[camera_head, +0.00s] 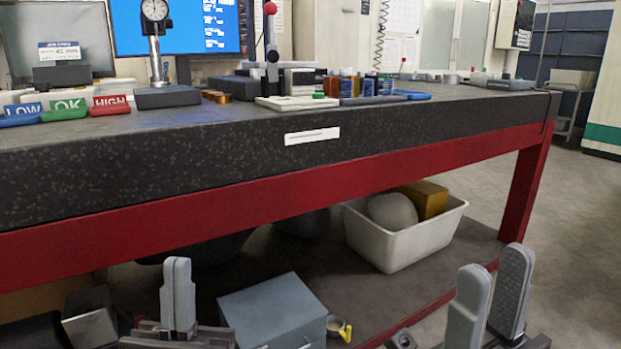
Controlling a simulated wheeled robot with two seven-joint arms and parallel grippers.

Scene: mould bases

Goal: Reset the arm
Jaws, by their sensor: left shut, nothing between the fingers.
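My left gripper (178,294) is at the bottom of the head view, left of the middle. Its grey fingers are together with nothing between them. My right gripper (491,298) is at the bottom right. Its two grey fingers stand apart, with an empty gap between them. Both grippers point upward in the picture, appear in front of the bench's lower part, and hold nothing. Most of both arms is out of view.
A dark stone bench (240,165) with a red frame (250,202) crosses the view. Gauges and small blocks stand on top. Below are a white bin (400,243) and a grey box (273,310). Open floor (575,240) lies at the right.

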